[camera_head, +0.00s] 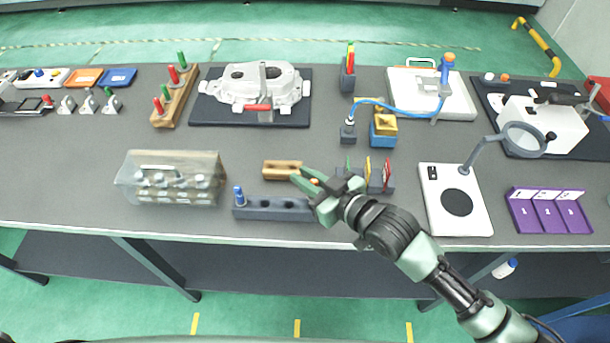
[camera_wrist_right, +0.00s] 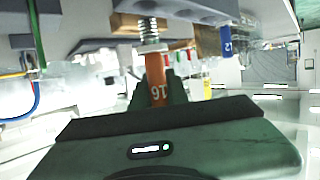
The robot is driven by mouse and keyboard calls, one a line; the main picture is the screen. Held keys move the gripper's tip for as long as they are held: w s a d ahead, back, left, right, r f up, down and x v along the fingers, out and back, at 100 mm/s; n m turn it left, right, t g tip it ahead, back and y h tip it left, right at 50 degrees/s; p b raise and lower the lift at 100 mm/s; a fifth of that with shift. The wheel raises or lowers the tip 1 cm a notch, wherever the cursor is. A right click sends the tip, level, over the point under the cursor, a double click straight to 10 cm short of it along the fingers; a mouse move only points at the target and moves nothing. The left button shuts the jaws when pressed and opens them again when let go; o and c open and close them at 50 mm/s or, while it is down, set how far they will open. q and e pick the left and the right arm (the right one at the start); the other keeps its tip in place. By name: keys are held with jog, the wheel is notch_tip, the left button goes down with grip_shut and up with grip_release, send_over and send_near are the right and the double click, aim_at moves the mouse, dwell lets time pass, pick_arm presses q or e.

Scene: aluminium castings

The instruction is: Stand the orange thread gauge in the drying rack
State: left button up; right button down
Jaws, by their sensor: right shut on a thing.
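The orange thread gauge (camera_wrist_right: 156,80) is in my right gripper (camera_head: 307,184), between its fingers. In the wrist view its orange handle bears the number 16 and its silver threaded end sticks out beyond the fingers. In the head view only a small orange bit (camera_head: 315,182) shows. A dark grey block with round holes (camera_head: 278,214), which looks like the rack, lies just left of the gripper. A blue gauge (camera_head: 239,196) stands in its left end. The gauge is apart from the grey block's holes in the head view. My left gripper is out of view.
A small wooden block (camera_head: 282,169) lies behind the grey block, near the fingertips. A clear box (camera_head: 172,178) stands to the left. A holder with coloured tools (camera_head: 378,184) is close on the right. A white magnifier base (camera_head: 433,218) stands farther right.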

jog(key=shift+r+p, duration=0.1)
jog(key=shift+p, duration=0.5)
dwell(0.7)
jog(key=shift+f+b, duration=1.05)
jog(key=shift+f, duration=0.9)
jog(key=c, duration=1.3)
grip_release()
jog(key=b+v, duration=0.1)
jog(key=v, duration=0.7)
